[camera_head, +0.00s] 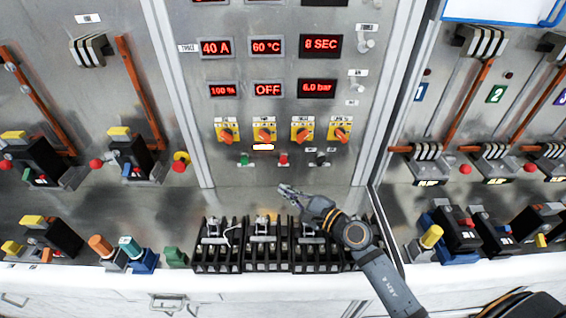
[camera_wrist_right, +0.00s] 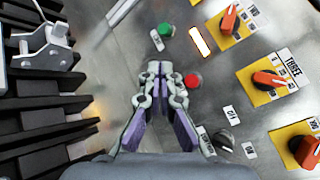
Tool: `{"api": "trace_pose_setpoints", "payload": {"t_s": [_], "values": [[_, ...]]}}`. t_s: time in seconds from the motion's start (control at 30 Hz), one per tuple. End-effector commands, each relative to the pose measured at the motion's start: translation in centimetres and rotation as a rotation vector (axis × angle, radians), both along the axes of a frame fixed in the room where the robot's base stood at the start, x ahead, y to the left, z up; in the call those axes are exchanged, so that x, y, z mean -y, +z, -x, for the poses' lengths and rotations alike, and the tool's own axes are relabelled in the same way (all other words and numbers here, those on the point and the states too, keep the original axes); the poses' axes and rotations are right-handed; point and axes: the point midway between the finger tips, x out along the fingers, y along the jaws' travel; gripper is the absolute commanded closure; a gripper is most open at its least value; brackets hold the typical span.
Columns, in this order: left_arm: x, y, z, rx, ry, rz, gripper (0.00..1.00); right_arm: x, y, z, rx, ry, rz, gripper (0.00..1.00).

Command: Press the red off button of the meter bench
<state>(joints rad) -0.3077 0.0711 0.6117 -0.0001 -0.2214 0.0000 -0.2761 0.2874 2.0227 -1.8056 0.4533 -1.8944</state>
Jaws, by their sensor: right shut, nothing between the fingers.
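The red off button (camera_head: 284,158) is on the grey panel of the meter bench (camera_head: 215,170), below a row of orange rotary switches on yellow plates. A green button (camera_head: 244,159) is to its left and a black knob (camera_head: 321,159) to its right. My right gripper (camera_head: 287,191) is shut and empty, below the red button and apart from it in the head view. In the right wrist view the shut fingertips (camera_wrist_right: 160,68) lie beside the red button (camera_wrist_right: 193,81), with the green button (camera_wrist_right: 166,30) beyond. I cannot tell the gap to the panel. My left gripper is not in view.
Black terminal blocks (camera_head: 265,247) stand on the ledge just under my right gripper. Digital displays (camera_head: 267,90) read above the switches; one shows OFF. A lit white indicator (camera_head: 263,147) sits between switches and buttons. Breakers and levers fill both side panels.

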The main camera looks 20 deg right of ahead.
Motion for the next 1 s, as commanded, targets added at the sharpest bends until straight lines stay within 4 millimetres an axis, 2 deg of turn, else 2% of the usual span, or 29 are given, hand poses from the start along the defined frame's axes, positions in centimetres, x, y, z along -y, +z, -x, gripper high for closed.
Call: {"api": "trace_pose_setpoints", "payload": {"t_s": [0.23,0.5,0.7,1.0], "values": [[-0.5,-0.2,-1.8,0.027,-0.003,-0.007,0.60,0.9,0.0,-3.2,0.002,0.000,0.000,1.00],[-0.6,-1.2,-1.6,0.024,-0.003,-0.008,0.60,1.9,-0.2,-6.6,0.002,0.000,0.000,1.00],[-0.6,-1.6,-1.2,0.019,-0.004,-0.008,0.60,2.3,-0.1,-7.8,0.000,-0.001,-0.001,1.00],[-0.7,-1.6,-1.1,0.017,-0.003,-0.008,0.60,2.3,0.0,-8.0,0.000,0.000,-0.001,1.00]]}}
